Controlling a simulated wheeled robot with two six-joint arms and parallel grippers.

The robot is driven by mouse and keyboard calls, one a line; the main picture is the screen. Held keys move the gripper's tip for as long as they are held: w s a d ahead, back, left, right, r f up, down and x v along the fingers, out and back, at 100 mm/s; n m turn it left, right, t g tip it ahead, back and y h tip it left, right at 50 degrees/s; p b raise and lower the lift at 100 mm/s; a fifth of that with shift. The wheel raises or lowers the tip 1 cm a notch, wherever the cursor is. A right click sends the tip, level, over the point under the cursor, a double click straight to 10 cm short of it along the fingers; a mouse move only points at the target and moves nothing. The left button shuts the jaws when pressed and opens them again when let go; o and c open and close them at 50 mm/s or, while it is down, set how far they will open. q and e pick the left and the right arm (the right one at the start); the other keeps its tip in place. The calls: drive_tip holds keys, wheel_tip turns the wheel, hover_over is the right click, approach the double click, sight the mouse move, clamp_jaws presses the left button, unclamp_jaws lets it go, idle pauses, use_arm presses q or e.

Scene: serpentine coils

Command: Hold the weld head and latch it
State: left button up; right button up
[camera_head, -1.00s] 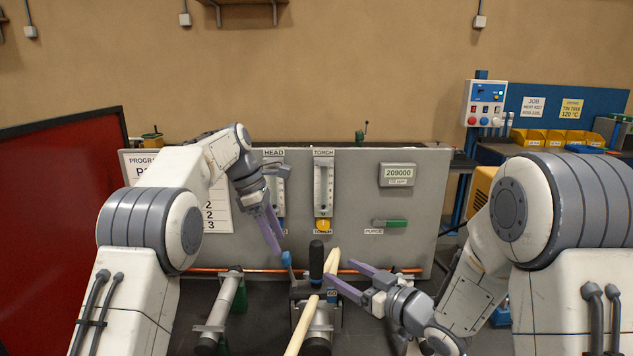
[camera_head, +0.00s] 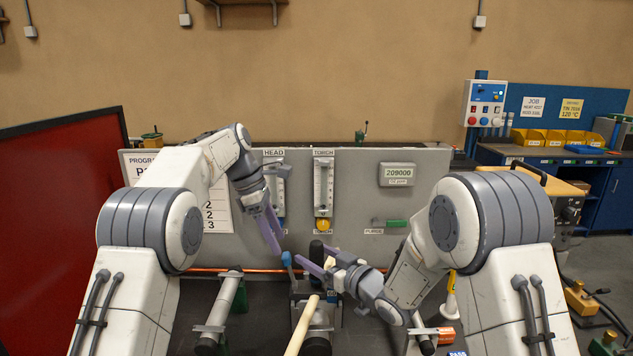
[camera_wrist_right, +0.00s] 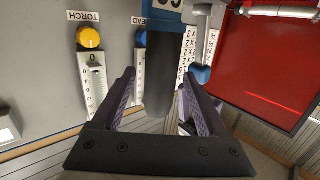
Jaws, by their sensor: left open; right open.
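The weld head stands at bench centre, with a dark upright handle (camera_head: 317,249) and a body (camera_head: 318,335) on the tube line. A blue-tipped lever (camera_head: 286,259) is at its left. My right gripper (camera_head: 316,259) is open at the handle, partly covering it. In the right wrist view the handle (camera_wrist_right: 159,85) lies between the open fingers, with no clear grip. The blue tip (camera_wrist_right: 203,75) is beside the right-hand finger there. My left gripper (camera_head: 274,238) is open and empty, just above and left of the lever. The latch itself cannot be made out.
A grey panel (camera_head: 350,180) with HEAD and TORCH gauges stands behind. A thin copper tube (camera_head: 230,269) runs along its foot. A pale rod (camera_head: 301,328) crosses in front of the weld head.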

sight(284, 254)
clamp_jaws()
drive_tip(key=shift+r, duration=0.25)
use_arm(q)
drive_tip(key=shift+f, duration=0.15)
drive_tip(key=shift+d+f, duration=0.1)
drive_tip(key=shift+f, duration=0.05)
use_arm(e)
drive_tip(key=shift+w, duration=0.1)
use_arm(q)
drive_tip(key=shift+x, duration=3.15)
drive_tip(key=shift+c, duration=0.3)
drive_tip(key=c, duration=0.9)
